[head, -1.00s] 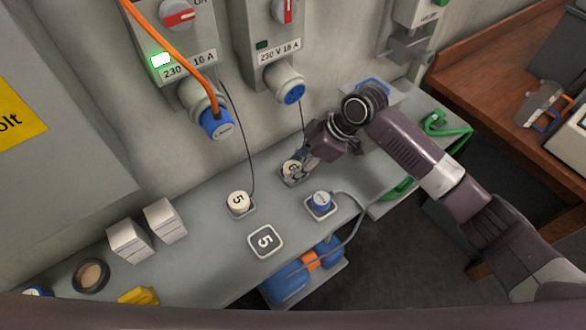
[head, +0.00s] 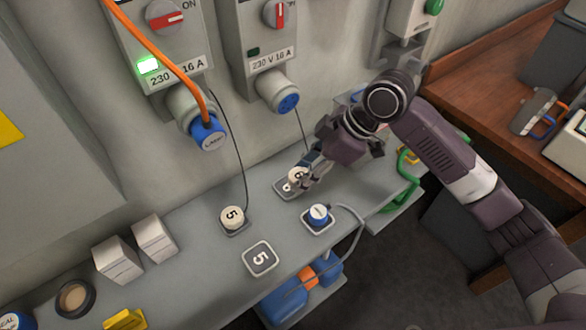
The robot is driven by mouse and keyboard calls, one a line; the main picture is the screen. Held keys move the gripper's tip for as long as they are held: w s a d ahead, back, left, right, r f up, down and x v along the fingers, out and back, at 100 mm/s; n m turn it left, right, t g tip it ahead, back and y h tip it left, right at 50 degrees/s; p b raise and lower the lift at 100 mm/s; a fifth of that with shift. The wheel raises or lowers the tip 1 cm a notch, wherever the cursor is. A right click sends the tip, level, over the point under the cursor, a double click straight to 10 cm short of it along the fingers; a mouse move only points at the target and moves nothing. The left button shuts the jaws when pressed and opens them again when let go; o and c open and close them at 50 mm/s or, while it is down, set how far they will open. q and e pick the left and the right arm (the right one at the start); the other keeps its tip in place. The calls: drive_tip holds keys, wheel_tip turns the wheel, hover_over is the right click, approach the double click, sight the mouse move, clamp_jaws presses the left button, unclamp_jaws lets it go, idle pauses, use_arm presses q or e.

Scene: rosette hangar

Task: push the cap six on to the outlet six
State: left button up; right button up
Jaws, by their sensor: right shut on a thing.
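The cap six (head: 297,176) is a small white cap marked 6, on a cord, at a grey plate on the shelf. My right gripper (head: 305,179) is shut on it, and its fingers cover part of the cap. Whether the cap is clear of the plate I cannot tell. The outlet six (head: 287,102) is the blue-faced round socket below the right-hand switch box on the wall, with nothing plugged into it. It is above and slightly left of the gripper, apart from it. My left gripper is out of view.
Cap five (head: 232,217) sits on its plate to the left, near a plate marked 5 (head: 260,258). An orange cable (head: 160,52) runs to the left outlet. White boxes (head: 118,259) stand further left.

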drive_tip(key=s+d+b, duration=0.2)
drive_tip(key=s+d, duration=0.7)
drive_tip(key=s, duration=0.3)
drive_tip(key=shift+s+b, duration=0.3)
drive_tip(key=shift+b, duration=0.05)
drive_tip(key=shift+d, duration=0.1)
